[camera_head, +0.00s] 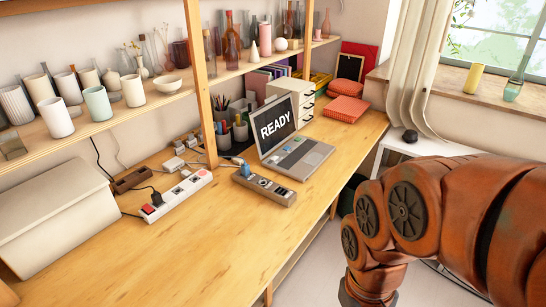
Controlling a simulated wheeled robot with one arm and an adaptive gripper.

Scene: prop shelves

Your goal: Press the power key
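An open laptop (293,146) stands on the wooden desk, its screen lit with the word READY. Its keyboard deck faces the front right; single keys are too small to tell apart, so I cannot pick out a power key. A white power strip (177,194) with red parts lies to the left on the desk. A grey-brown strip (265,186) with a blue piece at its left end lies just in front of the laptop. My orange arm fills the lower right, off the desk's front edge. My gripper is outside the picture.
The wooden desk (240,225) is bare in front of the strips. A white box (50,225) stands at the left. Shelves with vases and a wooden post (200,85) rise behind. White drawers (292,97) and red boxes (346,108) stand behind the laptop.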

